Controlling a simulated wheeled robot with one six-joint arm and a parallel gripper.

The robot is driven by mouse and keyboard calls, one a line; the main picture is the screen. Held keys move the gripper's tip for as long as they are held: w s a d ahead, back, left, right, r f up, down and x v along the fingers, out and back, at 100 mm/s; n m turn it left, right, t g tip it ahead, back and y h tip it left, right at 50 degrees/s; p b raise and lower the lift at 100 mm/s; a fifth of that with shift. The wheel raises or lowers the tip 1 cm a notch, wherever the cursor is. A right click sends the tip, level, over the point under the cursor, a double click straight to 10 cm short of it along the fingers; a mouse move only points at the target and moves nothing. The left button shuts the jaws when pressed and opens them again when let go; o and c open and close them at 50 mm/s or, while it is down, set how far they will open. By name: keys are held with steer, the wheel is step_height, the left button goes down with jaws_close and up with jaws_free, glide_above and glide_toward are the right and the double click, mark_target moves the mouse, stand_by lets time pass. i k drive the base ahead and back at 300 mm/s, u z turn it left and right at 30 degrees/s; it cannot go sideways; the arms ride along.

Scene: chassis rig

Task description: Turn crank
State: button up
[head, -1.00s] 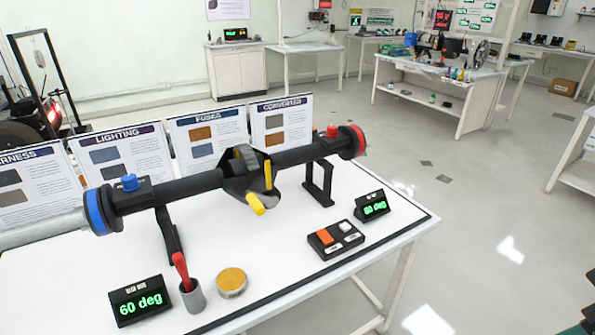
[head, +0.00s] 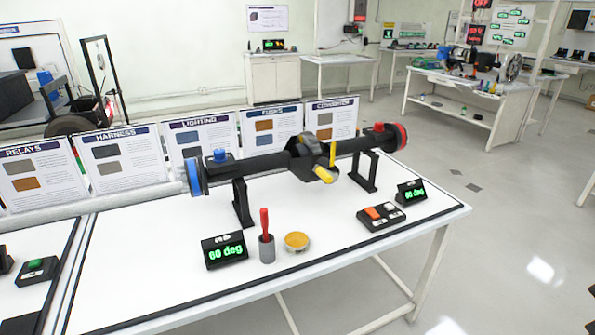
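A black axle assembly (head: 262,165) lies across stands on the white table, with a blue disc (head: 193,178) at its left end and a red disc (head: 402,137) at its right end. At its middle housing, a yellow handle (head: 325,174) sticks out toward me, with an upright yellow bar (head: 332,154) beside it; the handle looks like the crank. The left display (head: 225,250) and the right display (head: 412,193) both read 60 deg. My gripper is not in view.
In front of the axle stand a grey cup with a red-handled tool (head: 266,240), a yellow-topped round tin (head: 296,241) and a black button box (head: 381,216). Labelled panels (head: 195,144) line the back. A light grey tube (head: 95,205) runs left of the blue disc. Open floor (head: 500,235) lies right.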

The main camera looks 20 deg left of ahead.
mark_target(328, 177)
steer(key=u, duration=0.7)
steer(key=i, duration=1.1)
steer(key=z, duration=0.25)
